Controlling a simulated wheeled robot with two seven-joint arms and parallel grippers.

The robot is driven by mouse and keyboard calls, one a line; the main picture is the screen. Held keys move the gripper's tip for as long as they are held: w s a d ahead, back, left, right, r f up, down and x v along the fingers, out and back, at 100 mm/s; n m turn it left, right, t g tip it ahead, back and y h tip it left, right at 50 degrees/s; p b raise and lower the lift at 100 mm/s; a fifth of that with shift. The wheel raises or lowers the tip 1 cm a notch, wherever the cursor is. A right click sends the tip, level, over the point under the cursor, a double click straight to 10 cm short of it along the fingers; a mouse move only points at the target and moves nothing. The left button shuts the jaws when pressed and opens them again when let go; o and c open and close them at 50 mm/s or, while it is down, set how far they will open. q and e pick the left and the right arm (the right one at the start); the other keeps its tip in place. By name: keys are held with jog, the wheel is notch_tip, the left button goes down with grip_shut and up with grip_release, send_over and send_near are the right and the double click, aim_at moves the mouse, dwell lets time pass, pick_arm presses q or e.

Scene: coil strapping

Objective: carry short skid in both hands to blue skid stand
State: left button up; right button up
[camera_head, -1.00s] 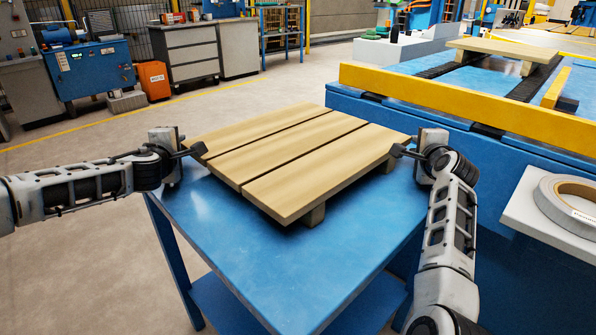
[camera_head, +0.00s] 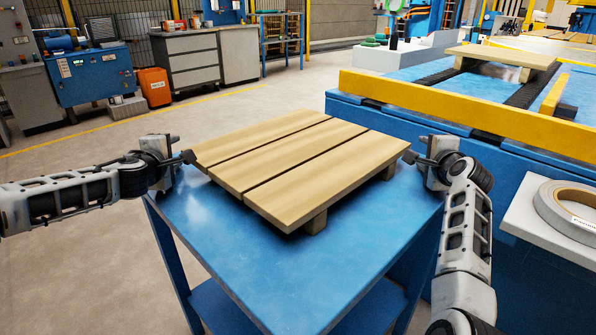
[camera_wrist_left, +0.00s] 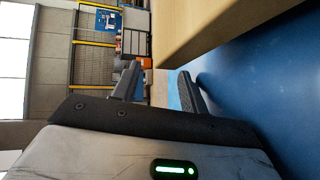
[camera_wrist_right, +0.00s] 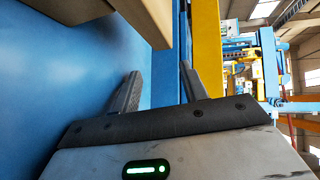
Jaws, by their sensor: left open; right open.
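The short skid (camera_head: 290,165), three pale wooden boards on cross runners, rests on the blue stand (camera_head: 290,265). My left gripper (camera_head: 186,158) is open at the skid's left edge. In the left wrist view its fingers (camera_wrist_left: 158,90) are apart and empty, with the skid's wood (camera_wrist_left: 195,25) just beyond them. My right gripper (camera_head: 412,158) is open at the skid's right edge. In the right wrist view its fingers (camera_wrist_right: 160,92) are apart, with the skid (camera_wrist_right: 150,18) beyond the tips. I cannot tell whether either gripper touches the wood.
A blue conveyor with a yellow rail (camera_head: 460,112) stands close behind and right of the stand. Another wooden skid (camera_head: 505,58) lies on it. A grey coil (camera_head: 572,205) sits on a white surface at right. Open floor (camera_head: 90,260) lies to the left.

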pick_arm(q)
jog(key=v, duration=1.2)
pick_arm(e)
jog(key=v, duration=1.2)
jog(key=shift+r, duration=0.1)
pick_arm(q)
notch_tip(320, 180, up, 7)
jog(key=p, duration=1)
pick_arm(e)
notch_tip(320, 180, up, 10)
jog(key=shift+r, duration=0.2)
pick_arm(q)
notch_tip(320, 180, up, 9)
jog(key=p, duration=0.8)
jog(key=shift+f+p, duration=0.2)
jog(key=shift+p, duration=0.2)
pick_arm(e)
notch_tip(320, 180, up, 7)
jog(key=shift+f, duration=0.1)
jog(key=shift+s, duration=0.1)
